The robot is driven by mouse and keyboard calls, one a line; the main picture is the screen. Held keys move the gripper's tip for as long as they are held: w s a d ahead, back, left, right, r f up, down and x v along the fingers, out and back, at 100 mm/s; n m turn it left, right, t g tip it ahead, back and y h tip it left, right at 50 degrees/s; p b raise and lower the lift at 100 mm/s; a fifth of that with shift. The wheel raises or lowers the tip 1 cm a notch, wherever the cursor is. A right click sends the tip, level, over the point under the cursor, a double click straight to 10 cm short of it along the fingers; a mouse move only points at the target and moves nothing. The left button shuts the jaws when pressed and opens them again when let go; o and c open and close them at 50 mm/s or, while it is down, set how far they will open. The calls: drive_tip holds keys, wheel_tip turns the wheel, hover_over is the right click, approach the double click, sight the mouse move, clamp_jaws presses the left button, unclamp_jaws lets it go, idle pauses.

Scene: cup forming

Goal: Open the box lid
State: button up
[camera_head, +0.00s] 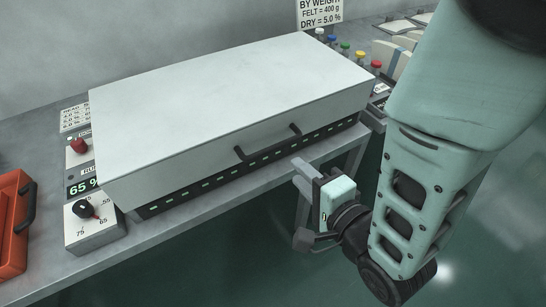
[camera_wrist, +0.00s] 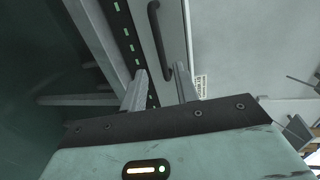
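The box lid (camera_head: 225,95) is a wide pale grey cover, shut flat on the box on the bench. Its dark bar handle (camera_head: 268,150) is on the front face, right of the middle. My gripper (camera_head: 298,172) is in front of the box, just right of and below the handle, apart from it. In the wrist view the two fingers of my gripper (camera_wrist: 160,70) are spread with nothing between them. The handle (camera_wrist: 154,40) shows beyond the fingertips, and the lid's front face (camera_wrist: 176,30) runs beside it.
A dark strip with green marks (camera_head: 250,163) runs under the lid. A dial box (camera_head: 92,222) and a red case (camera_head: 12,225) are at the left. The space before the bench is open floor.

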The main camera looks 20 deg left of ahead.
sight(273, 146)
drive_tip(key=b+x, duration=0.3)
drive_tip(key=x, duration=0.8)
drive_tip(key=shift+a, duration=0.15)
clamp_jaws()
